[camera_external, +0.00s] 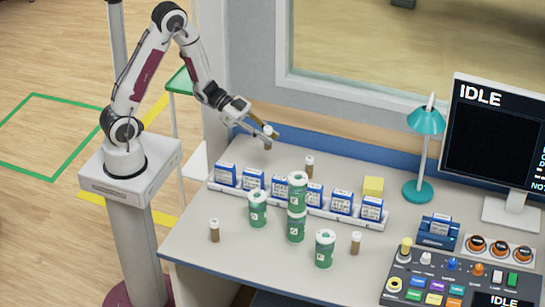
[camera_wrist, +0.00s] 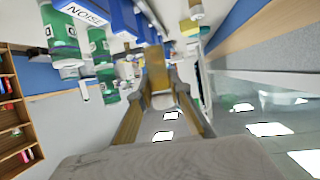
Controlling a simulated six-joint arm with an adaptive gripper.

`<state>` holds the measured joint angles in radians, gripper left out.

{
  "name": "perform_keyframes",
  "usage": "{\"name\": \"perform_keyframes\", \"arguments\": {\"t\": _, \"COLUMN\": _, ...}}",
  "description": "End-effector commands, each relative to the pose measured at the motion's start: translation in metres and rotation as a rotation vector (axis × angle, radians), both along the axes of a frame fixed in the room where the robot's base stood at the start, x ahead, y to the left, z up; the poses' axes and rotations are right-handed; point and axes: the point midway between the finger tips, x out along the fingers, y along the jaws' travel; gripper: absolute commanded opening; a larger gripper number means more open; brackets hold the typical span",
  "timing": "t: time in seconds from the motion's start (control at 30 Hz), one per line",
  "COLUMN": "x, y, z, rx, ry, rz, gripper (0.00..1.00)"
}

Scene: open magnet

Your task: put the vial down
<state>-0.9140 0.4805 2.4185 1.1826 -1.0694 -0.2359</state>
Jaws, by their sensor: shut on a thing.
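My gripper (camera_external: 266,138) is above the back left part of the table and is shut on a brown vial (camera_external: 269,131). In the wrist view the amber vial (camera_wrist: 157,70) is between the fingers of my gripper (camera_wrist: 162,105), with a pale end nearer the camera. The held vial is clear of the table in the external view. Other brown vials with white caps stand upright on the table: one behind the rack (camera_external: 308,168), one at the front left (camera_external: 214,231) and one right of the front green canister (camera_external: 355,243).
A white rack (camera_external: 333,216) of blue-and-white boxes crosses the table. A yellow block (camera_external: 373,187), teal lamp (camera_external: 425,120), monitor (camera_external: 495,125) and control panel (camera_external: 450,285) occupy the right. The front left is mostly bare.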

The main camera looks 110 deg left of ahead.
Motion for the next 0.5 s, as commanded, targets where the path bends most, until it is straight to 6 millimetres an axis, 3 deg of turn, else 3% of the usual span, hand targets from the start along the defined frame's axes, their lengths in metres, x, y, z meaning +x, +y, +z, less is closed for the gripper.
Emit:
{"name": "perform_keyframes", "arguments": {"t": 0.1, "x": -0.007, "y": 0.029, "z": 0.0, "rx": -0.002, "ry": -0.001, "rz": 0.078, "gripper": 0.0}}
{"name": "perform_keyframes", "arguments": {"t": 0.27, "x": -0.016, "y": 0.061, "z": 0.001, "rx": -0.007, "ry": -0.004, "rz": 0.166, "gripper": 0.0}}
{"name": "perform_keyframes", "arguments": {"t": 0.5, "x": -0.016, "y": 0.061, "z": -0.022, "rx": -0.011, "ry": -0.002, "rz": 0.167, "gripper": 0.0}}
